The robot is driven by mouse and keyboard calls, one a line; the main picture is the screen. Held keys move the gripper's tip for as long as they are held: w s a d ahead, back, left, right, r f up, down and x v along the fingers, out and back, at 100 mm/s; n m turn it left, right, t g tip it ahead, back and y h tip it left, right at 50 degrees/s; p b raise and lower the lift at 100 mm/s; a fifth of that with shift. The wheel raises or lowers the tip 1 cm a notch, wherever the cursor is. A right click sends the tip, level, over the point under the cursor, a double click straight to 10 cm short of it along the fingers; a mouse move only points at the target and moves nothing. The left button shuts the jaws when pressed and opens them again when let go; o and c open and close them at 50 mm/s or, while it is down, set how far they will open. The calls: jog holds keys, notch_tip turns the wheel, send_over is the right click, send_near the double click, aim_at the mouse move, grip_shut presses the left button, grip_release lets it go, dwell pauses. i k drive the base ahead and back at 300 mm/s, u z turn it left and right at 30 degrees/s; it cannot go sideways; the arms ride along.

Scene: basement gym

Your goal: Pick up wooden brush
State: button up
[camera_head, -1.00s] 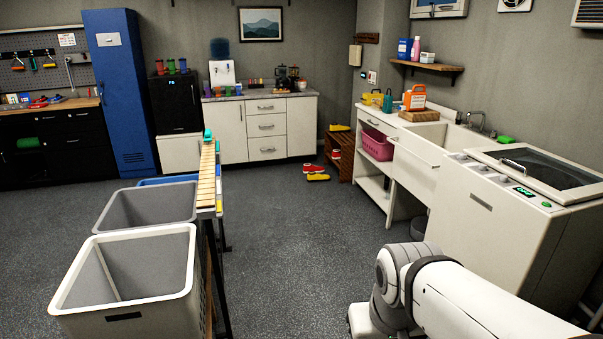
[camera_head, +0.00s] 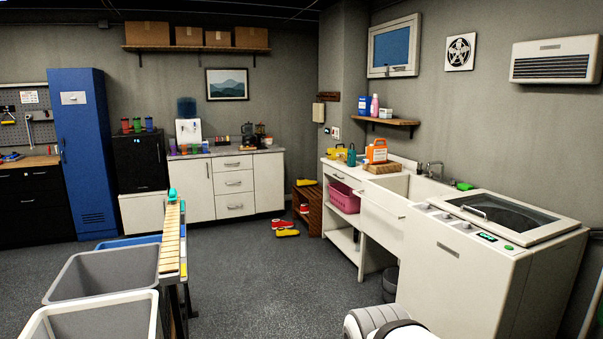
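I cannot make out a wooden brush for certain in this view. A brown wooden item (camera_head: 382,168) lies on the sink counter below an orange jug (camera_head: 377,151), too small to identify surely. My gripper is out of view. Only a white and grey part of my own arm shows at the bottom edge, right of centre.
A sink unit and top-loading washer (camera_head: 505,215) stand along the right wall. Grey bins (camera_head: 103,275) and a narrow wooden-topped bench (camera_head: 172,240) are at left. Shoes (camera_head: 287,233) lie near a wooden rack (camera_head: 309,207). The grey floor (camera_head: 268,285) between is clear.

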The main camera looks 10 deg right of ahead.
aim_at(342, 161)
jog(key=u, duration=0.15)
jog(key=i, duration=4.4)
jog(key=z, duration=0.45)
jog(key=i, duration=1.65)
jog(key=z, duration=0.75)
jog(key=i, duration=2.2)
jog(key=z, duration=0.45)
